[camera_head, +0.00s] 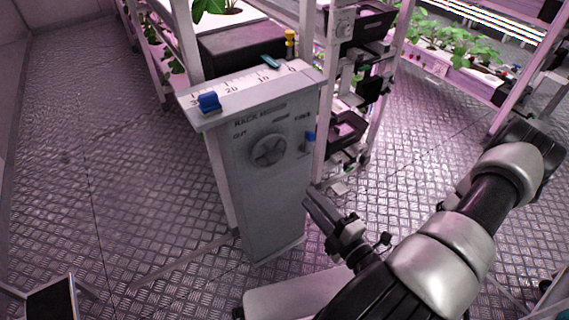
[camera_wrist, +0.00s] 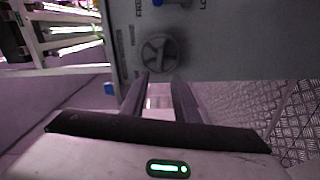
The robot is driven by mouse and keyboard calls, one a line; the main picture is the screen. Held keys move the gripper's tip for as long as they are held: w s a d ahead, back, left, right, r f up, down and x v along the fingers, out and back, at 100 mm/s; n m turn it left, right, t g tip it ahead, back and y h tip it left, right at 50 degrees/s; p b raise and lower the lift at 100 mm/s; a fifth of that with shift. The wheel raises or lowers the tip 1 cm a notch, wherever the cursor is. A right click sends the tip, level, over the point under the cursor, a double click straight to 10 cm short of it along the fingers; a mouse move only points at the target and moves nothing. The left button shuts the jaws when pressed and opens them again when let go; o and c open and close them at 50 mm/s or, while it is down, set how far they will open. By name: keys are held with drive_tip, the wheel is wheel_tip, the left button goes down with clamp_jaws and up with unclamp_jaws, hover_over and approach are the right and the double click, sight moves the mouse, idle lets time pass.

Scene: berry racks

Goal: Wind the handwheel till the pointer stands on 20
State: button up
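A grey box-shaped stand (camera_head: 265,205) carries a round grey handwheel (camera_head: 268,150) with spokes on its front face. The handwheel also shows in the wrist view (camera_wrist: 157,54), just beyond the fingertips. On the sloped top is a white scale (camera_head: 245,81) numbered from 0 at right towards 30 at left. A blue block (camera_head: 208,102) sits near the scale's left end, between about 20 and 30. A small teal marker (camera_head: 270,62) lies at its back edge, between 10 and 0. My gripper (camera_wrist: 161,80) is open and empty, apart from the handwheel.
A small blue lever (camera_head: 309,137) sits right of the handwheel, near lettering. Plant racks (camera_head: 455,65) stand behind and to the right. A dark box (camera_head: 240,48) is behind the scale. The metal-plate floor (camera_head: 100,150) at left is mostly clear.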

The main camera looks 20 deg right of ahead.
sight(277, 160)
drive_tip(key=b+x, duration=0.2)
drive_tip(key=x, duration=1.5)
drive_tip(key=shift+c, duration=0.4)
clamp_jaws()
